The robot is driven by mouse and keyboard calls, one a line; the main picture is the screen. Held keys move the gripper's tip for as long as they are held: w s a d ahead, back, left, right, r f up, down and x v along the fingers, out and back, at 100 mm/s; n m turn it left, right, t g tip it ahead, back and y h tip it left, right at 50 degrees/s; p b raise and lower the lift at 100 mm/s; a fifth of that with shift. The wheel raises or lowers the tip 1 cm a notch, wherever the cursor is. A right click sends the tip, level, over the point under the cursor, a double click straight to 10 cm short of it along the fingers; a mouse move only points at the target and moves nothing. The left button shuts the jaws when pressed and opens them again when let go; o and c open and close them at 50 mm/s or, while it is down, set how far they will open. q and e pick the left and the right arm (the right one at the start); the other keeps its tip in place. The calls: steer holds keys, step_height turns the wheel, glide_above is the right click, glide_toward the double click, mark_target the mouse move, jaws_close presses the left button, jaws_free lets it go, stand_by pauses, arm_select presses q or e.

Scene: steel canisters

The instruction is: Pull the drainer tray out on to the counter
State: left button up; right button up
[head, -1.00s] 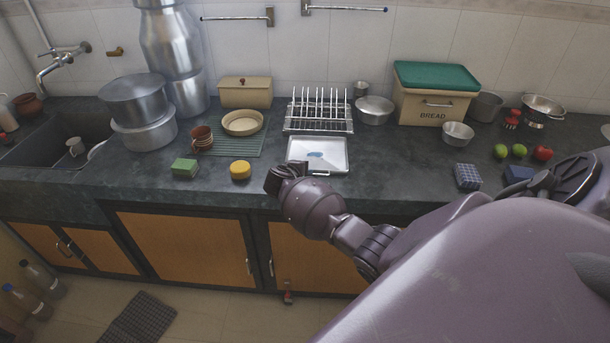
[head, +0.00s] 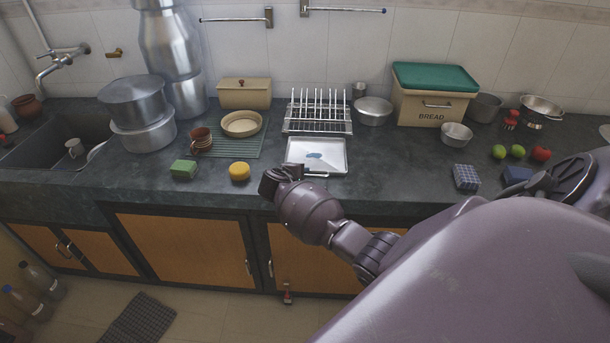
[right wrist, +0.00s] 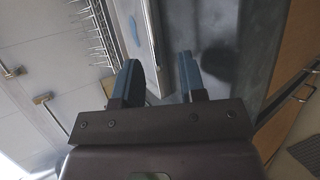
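The drainer tray (head: 335,168) is a shallow, pale metal tray with a small bluish wet patch, lying on the dark counter in front of the wire dish rack (head: 318,127). A small handle (head: 316,174) shows at its front edge. My right gripper (head: 280,176) is at the tray's front left corner, over the counter's front part. In the right wrist view its two fingers (right wrist: 158,64) are apart, with the tray's rim (right wrist: 151,40) running between them, nearer the left finger. I cannot tell if either finger touches it. My left gripper is not in view.
The bread bin (head: 433,107) stands right of the rack.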

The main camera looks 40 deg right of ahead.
steer(key=p+v, duration=0.1)
steer(key=v, duration=0.7)
steer(key=shift+a+r, duration=0.25)
steer(key=shift+r, duration=0.1)
steer(key=shift+s, duration=0.1)
